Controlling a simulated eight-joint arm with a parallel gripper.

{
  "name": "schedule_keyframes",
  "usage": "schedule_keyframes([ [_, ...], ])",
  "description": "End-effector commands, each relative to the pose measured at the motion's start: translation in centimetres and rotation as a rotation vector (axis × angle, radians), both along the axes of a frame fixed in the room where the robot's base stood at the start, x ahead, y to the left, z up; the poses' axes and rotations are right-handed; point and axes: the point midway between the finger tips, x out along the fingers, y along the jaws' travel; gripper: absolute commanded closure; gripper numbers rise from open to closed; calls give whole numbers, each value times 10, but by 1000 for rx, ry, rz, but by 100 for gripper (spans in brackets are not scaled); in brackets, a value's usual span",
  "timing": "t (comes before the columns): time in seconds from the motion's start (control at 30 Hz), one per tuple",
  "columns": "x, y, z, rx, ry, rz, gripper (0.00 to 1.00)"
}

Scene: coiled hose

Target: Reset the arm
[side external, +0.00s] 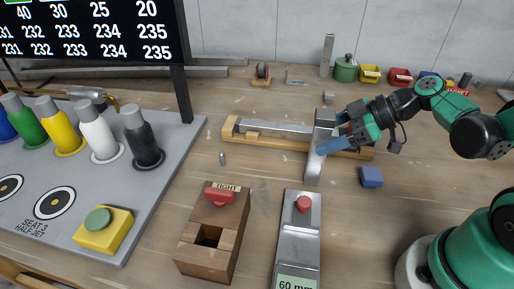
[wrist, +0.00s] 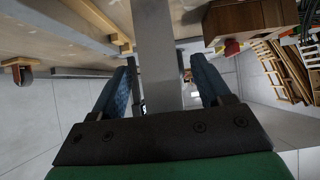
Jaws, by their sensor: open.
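My gripper (side external: 327,147) is at the right of centre in the side view, its blue fingers close to an upright grey metal piece (side external: 315,165) by a wooden rail. My arm reaches in from the right, bent and low over the table. In the wrist view, my gripper (wrist: 164,64) has its two blue fingers spread apart. A long grey metal bar (wrist: 154,40) shows between them, with a gap on each side. I cannot tell how deep the bar lies between the fingers. The fingers look empty.
The wooden rail (side external: 270,141) lies under and behind my gripper. A blue block (side external: 371,177) sits just right of it. A green pot (side external: 345,69) and small bins stand behind.

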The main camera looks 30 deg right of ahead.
Motion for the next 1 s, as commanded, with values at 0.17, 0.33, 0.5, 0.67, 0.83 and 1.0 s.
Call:
schedule_keyframes([
  [0.17,-11,-12,12,0,2,-5,29],
  [0.33,-23,-23,24,0,1,-6,29],
  [0.5,-36,-37,38,0,0,-6,29],
  [0.67,-48,-49,51,0,0,-5,29],
  [0.83,-60,-61,65,1,1,-6,29],
  [1.0,-57,-56,61,0,0,7,29],
])
